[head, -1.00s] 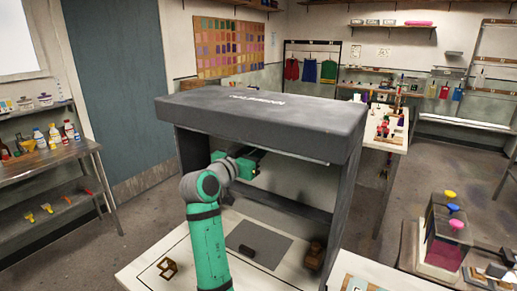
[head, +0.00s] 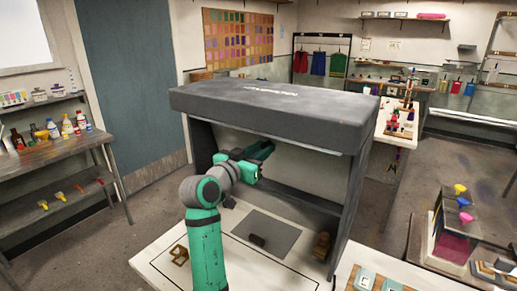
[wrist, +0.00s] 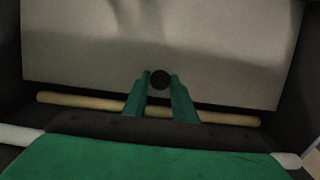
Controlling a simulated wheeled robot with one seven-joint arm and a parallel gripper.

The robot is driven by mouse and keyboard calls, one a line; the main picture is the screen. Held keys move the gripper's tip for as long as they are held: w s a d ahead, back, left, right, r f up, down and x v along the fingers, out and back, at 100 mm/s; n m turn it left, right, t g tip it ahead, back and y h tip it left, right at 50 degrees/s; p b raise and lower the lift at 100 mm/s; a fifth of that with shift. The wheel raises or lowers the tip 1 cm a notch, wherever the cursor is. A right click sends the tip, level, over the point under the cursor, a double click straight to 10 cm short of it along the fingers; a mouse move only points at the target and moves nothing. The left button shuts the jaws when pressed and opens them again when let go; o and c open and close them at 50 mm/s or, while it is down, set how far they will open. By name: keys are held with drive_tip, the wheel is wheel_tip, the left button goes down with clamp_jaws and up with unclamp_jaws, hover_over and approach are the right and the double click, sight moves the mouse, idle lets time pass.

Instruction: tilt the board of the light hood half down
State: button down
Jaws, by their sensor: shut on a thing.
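The light hood (head: 275,107) is a dark grey, open-fronted box on a white table. Its pale board (wrist: 90,50) fills the upper part of the wrist view, with a round black knob (wrist: 160,79) near its lower edge. My gripper (wrist: 160,82) has its two green fingers on either side of the knob, shut on it. In the head view my gripper (head: 262,150) reaches inside the hood under its top. The hood's top and my arm hide part of the board there, and its exact tilt is hard to tell.
A pale wooden rod (wrist: 80,100) runs across behind my fingers in the wrist view. Below the hood are a grey mat (head: 280,232), a small dark block (head: 257,240) and a brown wooden object (head: 321,245).

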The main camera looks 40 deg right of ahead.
drive_tip(key=c, duration=1.5)
unclamp_jaws()
drive_tip(key=shift+w+d+f, duration=0.1)
drive_tip(key=shift+d+f, duration=0.05)
drive_tip(key=shift+f, duration=0.35)
drive_tip(key=shift+r, duration=0.25)
drive_tip(key=v, duration=1.1)
